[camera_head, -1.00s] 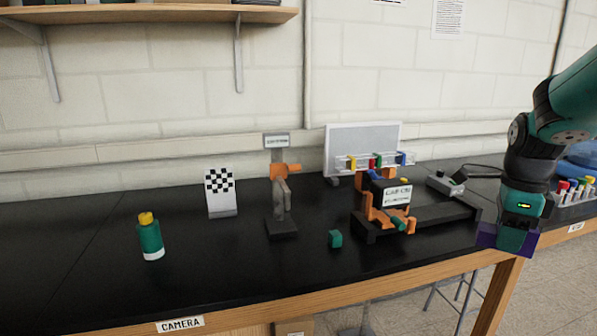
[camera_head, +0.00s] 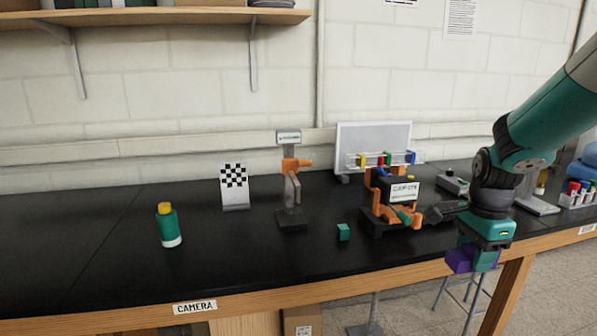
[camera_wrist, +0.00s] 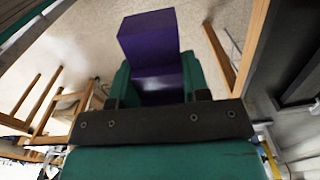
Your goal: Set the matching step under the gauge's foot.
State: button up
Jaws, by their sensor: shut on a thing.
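A purple stepped block (camera_head: 459,260) is in my gripper (camera_head: 478,264), out past the front edge of the bench at right. In the wrist view the purple block (camera_wrist: 148,40) has a tall part and a lower step, and the teal fingers of my gripper (camera_wrist: 158,82) close on both its sides. The floor is below it. A grey upright stand (camera_head: 291,190) with an orange clamp and a small sign may be the gauge; its sign is too small to read. It stands on a dark base mid-bench, well left of my gripper. The contact under its foot is unclear.
A small teal cube (camera_head: 343,232) lies right of the stand. An orange and black fixture (camera_head: 385,210) stands farther right. A checkered board (camera_head: 234,186) and a teal bottle (camera_head: 168,226) stand left. The black bench top (camera_head: 90,250) is clear at left.

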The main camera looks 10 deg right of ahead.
jog(key=w+a+f+n, duration=0.1)
jog(key=a+f+n, duration=0.1)
jog(key=n, duration=0.1)
jog(key=w+a+f+n, duration=0.2)
jog(key=f+n, duration=0.1)
jog(key=w+a+f+n, duration=0.1)
jog(key=a+f+n, duration=0.1)
jog(key=shift+w+a+f+n, duration=0.15)
jog(key=shift+a+f+n, duration=0.1)
jog(key=shift+a+n, duration=0.15)
jog(key=w+a+f+n, duration=0.1)
jog(key=a+f+n, duration=0.7)
jog(key=n, duration=0.2)
jog(key=shift+w+a+f, duration=0.2)
jog(key=shift+w+a, duration=0.05)
jog(key=shift+a, duration=0.1)
jog(key=s+f, duration=0.4)
jog(key=f, duration=0.1)
jog(key=shift+a+f+n, duration=0.2)
jog(key=shift+f+n, duration=0.1)
jog(key=shift+n, duration=0.1)
jog(key=shift+s, duration=0.15)
